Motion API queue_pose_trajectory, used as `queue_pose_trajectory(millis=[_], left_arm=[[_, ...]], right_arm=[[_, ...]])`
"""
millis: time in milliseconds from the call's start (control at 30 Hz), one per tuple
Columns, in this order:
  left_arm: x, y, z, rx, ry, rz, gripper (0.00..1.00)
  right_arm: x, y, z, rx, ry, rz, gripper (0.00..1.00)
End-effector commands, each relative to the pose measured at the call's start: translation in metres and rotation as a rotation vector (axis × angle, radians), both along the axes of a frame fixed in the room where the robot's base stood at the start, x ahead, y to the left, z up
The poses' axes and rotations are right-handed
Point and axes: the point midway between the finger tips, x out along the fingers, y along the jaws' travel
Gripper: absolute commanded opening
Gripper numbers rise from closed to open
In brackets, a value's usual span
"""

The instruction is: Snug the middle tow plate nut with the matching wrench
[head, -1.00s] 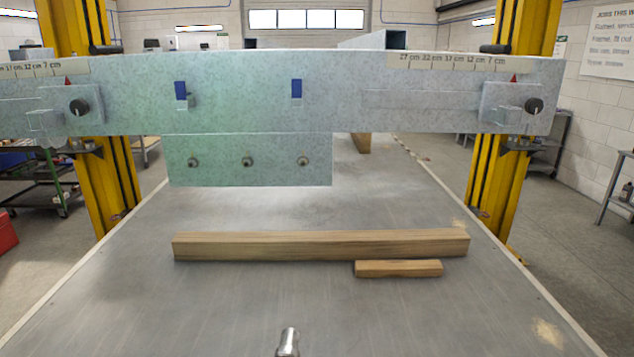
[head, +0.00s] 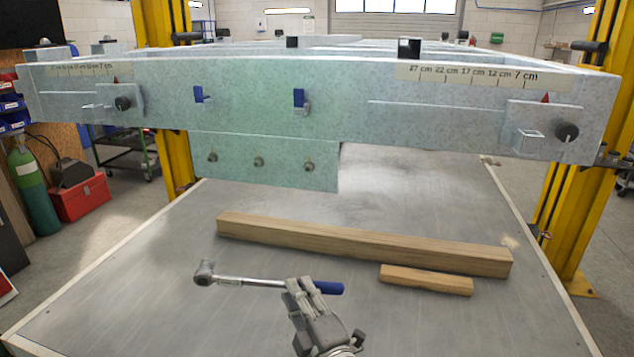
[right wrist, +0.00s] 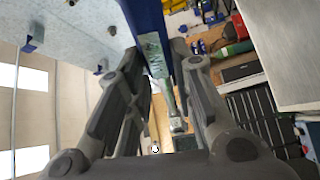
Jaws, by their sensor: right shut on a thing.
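The tow plate (head: 235,175) hangs below the front beam in the head view. It carries three nuts in a row, with the middle nut (head: 259,161) between the left nut (head: 212,156) and the right nut (head: 309,167). My right gripper (head: 302,286) is shut on a wrench (head: 250,282) with a blue handle, a silver shaft and a round head at its left end. The wrench lies roughly level in the picture, lower than the plate and apart from the nuts. In the right wrist view the blue handle (right wrist: 146,22) runs between the fingers. My left gripper is not in view.
A long wooden beam (head: 360,243) and a short wooden block (head: 426,280) lie on the grey table (head: 130,290). The galvanized front beam (head: 250,95) spans above, with yellow posts (head: 575,210) at the sides. The left part of the table is clear.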

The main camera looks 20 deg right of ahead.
Motion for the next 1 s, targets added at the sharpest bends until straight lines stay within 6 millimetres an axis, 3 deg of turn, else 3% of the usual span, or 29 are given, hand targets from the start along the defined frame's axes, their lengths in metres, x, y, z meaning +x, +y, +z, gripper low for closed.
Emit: queue_pose_trajectory(millis=[33,200,400,600,1000], left_arm=[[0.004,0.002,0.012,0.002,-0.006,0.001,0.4],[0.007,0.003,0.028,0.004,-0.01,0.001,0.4],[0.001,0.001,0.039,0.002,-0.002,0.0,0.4],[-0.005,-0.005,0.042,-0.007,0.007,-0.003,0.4],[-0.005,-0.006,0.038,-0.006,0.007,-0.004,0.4]], right_arm=[[0.017,-0.005,0.03,-0.025,-0.011,-0.03,0.0],[0.058,-0.028,0.087,-0.109,0.016,-0.158,0.0],[0.082,-0.054,0.141,-0.172,0.053,-0.295,0.0],[0.089,-0.067,0.165,-0.197,0.077,-0.36,0.0],[0.111,-0.083,0.168,-0.203,0.082,-0.37,0.0]])
